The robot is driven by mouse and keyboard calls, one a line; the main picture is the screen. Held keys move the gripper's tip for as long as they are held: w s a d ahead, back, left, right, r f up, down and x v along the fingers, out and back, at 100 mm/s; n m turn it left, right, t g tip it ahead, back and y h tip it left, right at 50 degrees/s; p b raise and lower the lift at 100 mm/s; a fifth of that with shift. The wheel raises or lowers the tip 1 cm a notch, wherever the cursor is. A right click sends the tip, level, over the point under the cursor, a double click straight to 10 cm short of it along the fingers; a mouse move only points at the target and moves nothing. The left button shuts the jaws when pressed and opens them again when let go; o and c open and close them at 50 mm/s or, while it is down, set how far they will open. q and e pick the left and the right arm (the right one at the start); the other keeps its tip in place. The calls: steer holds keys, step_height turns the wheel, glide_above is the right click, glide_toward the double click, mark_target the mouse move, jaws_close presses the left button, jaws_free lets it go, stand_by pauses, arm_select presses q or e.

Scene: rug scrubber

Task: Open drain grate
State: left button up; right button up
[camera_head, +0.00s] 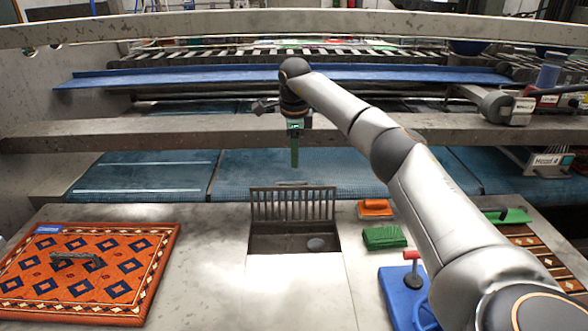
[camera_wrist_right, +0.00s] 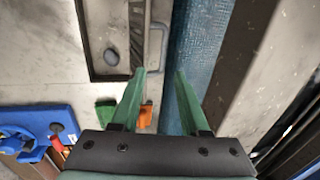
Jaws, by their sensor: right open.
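The drain grate (camera_head: 293,206), a grey barred panel, stands upright at the far edge of the drain opening (camera_head: 285,244) in the grey worktop. In the right wrist view the grate (camera_wrist_right: 137,32) shows nearly edge-on, with a curved handle (camera_wrist_right: 163,42) on its right side. My right gripper (camera_head: 294,164) has green fingers pointing down above and behind the grate in the head view. In the right wrist view the gripper (camera_wrist_right: 160,72) is open, with nothing between its fingers. My left gripper is out of view.
A dark oval lump (camera_head: 316,244) lies in the drain recess. A patterned rug (camera_head: 100,270) lies at left. An orange brush (camera_head: 375,208), a green brush (camera_head: 384,237) and a blue tray (camera_head: 396,300) lie right of the drain. A metal beam (camera_head: 150,133) spans behind.

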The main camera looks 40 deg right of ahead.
steer(key=shift+s+a+r, duration=0.1)
steer(key=shift+s+r, duration=0.05)
steer(key=shift+r, duration=0.55)
steer(key=shift+s+a+r, duration=0.1)
steer(key=shift+r, duration=0.6)
